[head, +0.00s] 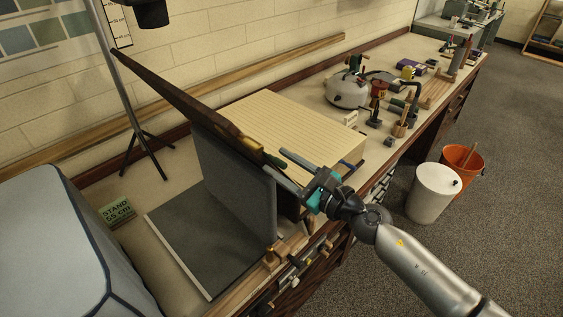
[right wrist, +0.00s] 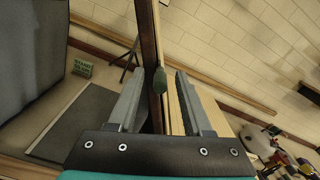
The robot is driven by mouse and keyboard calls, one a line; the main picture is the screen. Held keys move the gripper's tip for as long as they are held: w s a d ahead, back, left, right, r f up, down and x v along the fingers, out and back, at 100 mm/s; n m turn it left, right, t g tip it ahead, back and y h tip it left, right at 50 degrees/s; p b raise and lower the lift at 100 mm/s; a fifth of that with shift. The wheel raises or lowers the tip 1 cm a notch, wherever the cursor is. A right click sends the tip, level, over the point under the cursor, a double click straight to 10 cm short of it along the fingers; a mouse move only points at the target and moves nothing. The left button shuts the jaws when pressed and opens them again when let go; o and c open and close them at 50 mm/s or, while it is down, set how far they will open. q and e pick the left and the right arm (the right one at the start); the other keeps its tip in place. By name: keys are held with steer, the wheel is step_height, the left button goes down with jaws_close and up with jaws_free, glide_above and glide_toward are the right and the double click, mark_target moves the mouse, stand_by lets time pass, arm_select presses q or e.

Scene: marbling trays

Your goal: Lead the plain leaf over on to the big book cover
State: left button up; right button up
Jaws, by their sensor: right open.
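A dark grey panel (head: 236,180) stands upright on the bench; it may be the plain leaf, but I cannot tell for sure. A flat grey board with a pale edge (head: 190,243) lies to its left, perhaps the big book cover; it also shows in the right wrist view (right wrist: 75,125). A long dark bar (head: 185,98) slants above the upright panel, with a green grip (head: 273,160) at its near end. My right gripper (head: 276,163) is open, its fingers on either side of the green grip (right wrist: 160,81); I see no clear contact. My left gripper is out of view.
A cream, lined surface (head: 290,125) lies right of the panel. A green stand sign (head: 118,212) and a tripod stand (head: 146,140) are at the left. A pale covered block (head: 45,245) fills the left front. Bins (head: 433,192) stand on the floor.

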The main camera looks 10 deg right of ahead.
steer(key=shift+w, duration=0.1)
steer(key=shift+c, duration=0.2)
jaws_close()
stand_by(1.4)
